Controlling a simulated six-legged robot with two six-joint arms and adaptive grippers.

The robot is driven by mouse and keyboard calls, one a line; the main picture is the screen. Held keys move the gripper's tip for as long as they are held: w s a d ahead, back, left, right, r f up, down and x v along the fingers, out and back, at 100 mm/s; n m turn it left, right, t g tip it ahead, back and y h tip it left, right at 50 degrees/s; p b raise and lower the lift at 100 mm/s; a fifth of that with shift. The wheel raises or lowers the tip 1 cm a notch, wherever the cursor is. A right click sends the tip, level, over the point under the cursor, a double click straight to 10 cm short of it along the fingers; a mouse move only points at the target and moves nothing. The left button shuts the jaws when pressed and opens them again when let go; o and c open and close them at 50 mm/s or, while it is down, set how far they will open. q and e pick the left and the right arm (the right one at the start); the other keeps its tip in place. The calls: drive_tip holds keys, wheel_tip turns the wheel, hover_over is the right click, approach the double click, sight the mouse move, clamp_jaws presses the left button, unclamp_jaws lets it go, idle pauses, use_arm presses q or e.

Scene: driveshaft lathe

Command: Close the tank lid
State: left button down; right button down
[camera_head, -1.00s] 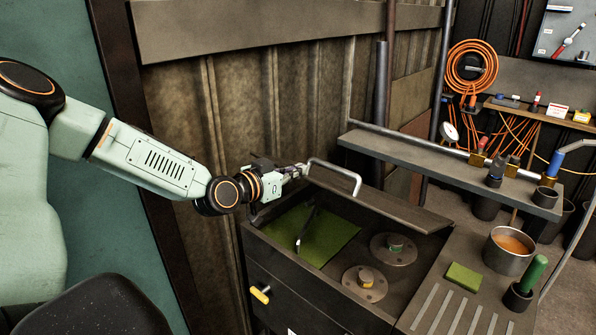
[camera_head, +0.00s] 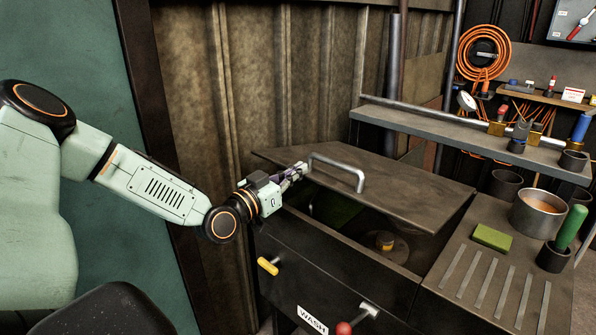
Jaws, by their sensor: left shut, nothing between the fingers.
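The tank lid (camera_head: 405,192) is a dark flat panel with a bent metal handle (camera_head: 340,168) on top. It is partly lowered over the dark wash tank (camera_head: 300,272), with a gap at the front. Through the gap a green pad (camera_head: 335,208) and a flanged part with a yellowish centre (camera_head: 386,241) show inside. My left gripper (camera_head: 300,168) is shut and empty, at the left end of the handle and lid. Whether it touches the lid or handle I cannot tell. My right gripper is not in view.
Right of the tank is a slotted counter (camera_head: 492,283) with a green sponge (camera_head: 492,237), a metal pot (camera_head: 538,212) and a green-handled tool (camera_head: 570,227). A grey shelf (camera_head: 455,138) stands behind. The tank front has a yellow knob (camera_head: 267,266) and a red knob (camera_head: 344,328).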

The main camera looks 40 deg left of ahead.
use_arm(q)
wheel_tip(320, 180, down, 6)
drive_tip(key=s+b, duration=0.1)
drive_tip(key=b, duration=0.2)
drive_tip(key=shift+s, duration=0.2)
idle(0.5)
